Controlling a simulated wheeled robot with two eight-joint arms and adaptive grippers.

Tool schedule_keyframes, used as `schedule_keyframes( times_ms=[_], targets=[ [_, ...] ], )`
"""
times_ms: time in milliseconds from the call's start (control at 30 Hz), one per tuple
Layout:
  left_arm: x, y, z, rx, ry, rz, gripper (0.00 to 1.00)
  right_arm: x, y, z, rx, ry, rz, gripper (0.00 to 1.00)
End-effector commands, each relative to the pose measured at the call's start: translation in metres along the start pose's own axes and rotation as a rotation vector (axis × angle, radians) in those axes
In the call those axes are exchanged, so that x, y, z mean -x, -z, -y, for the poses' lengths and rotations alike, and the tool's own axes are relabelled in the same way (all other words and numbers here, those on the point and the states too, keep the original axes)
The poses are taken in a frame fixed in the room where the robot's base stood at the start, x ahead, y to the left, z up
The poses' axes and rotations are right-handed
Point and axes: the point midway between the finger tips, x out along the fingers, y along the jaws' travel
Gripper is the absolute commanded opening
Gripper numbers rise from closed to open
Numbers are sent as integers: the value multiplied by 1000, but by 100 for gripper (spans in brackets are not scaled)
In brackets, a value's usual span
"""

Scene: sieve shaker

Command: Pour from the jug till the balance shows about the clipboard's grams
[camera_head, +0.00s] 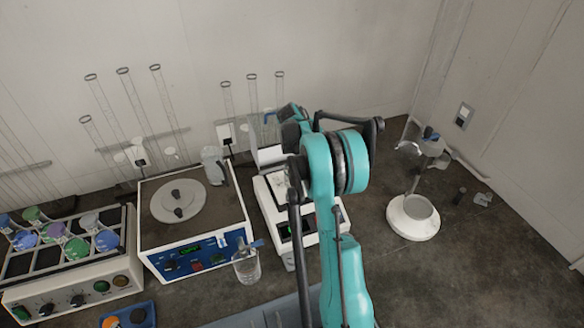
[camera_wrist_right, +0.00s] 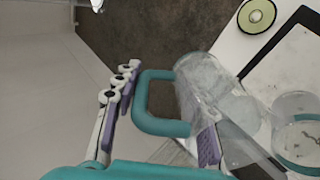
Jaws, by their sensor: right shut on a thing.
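My right gripper (camera_wrist_right: 165,108) is shut on the teal handle of a clear jug (camera_wrist_right: 205,88), seen in the right wrist view. The jug is tilted, with its mouth end towards a round clear vessel (camera_wrist_right: 298,128). Pale material shows inside the jug; I cannot tell whether any is falling. In the head view the white balance (camera_head: 322,238) stands behind my right arm, its green display (camera_head: 286,230) partly covered and too small to read. My teal right wrist (camera_head: 322,165) hides much of the balance. I cannot make out the clipboard. My left gripper is not in view.
A white round-based device (camera_head: 415,228) stands right. Bench right of the balance is mostly free.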

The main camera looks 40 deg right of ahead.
Motion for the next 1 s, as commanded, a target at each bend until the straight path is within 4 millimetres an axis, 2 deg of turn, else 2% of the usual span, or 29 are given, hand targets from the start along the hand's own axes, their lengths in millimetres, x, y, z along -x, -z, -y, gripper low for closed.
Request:
schedule_keyframes(
  times_ms=[1000],
  targets=[
    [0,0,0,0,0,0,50,8,0,-3,1,-63,-2,0]
  ],
)
